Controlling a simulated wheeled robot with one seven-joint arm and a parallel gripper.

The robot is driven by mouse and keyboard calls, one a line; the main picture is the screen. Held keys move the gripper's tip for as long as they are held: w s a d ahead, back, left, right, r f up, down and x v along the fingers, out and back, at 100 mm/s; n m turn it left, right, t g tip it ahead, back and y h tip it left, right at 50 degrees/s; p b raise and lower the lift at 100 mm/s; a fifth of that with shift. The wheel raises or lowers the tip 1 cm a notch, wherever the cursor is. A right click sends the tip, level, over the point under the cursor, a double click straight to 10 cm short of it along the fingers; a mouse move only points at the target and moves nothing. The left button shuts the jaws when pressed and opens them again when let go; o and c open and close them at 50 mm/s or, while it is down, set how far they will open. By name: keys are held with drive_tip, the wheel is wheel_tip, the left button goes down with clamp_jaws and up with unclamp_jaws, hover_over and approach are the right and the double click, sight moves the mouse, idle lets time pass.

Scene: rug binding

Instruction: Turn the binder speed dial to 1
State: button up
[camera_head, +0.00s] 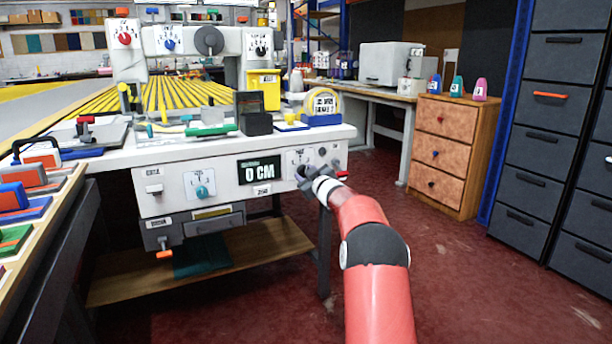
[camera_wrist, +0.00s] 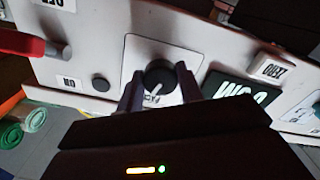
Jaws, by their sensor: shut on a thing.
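My gripper (camera_head: 312,178) is at the right end of the white machine's front panel (camera_head: 220,175). In the wrist view my gripper (camera_wrist: 160,95) has one finger on each side of a round black dial (camera_wrist: 157,74) and is shut on it. A white pointer line on the dial points down and slightly left in that picture. The dial sits on a pale square plate (camera_wrist: 140,52); its scale marks are mostly hidden or too blurred to read. I cannot read a label naming this dial. In the head view my gripper hides most of it.
A display (camera_head: 260,171) reading 0 CM is left of the dial, with a teal dial (camera_head: 202,191) farther left. Red (camera_head: 125,38), blue (camera_head: 169,44) and black (camera_head: 261,50) knobs are on the upper heads. A red lever (camera_wrist: 25,42) juts near the wrist. Floor (camera_head: 455,260) right is clear.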

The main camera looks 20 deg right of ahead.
drive_tip(key=n+b, duration=0.3)
drive_tip(key=n, duration=0.9)
drive_tip(key=shift+b, duration=0.3)
idle(0.4)
drive_tip(key=o, duration=1)
drive_tip(key=shift+r, duration=0.1)
drive_tip(key=shift+s, duration=0.1)
drive_tip(key=shift+s+d+b, duration=0.2)
drive_tip(key=shift+s+b, duration=0.6)
drive_tip(key=shift+s, duration=3)
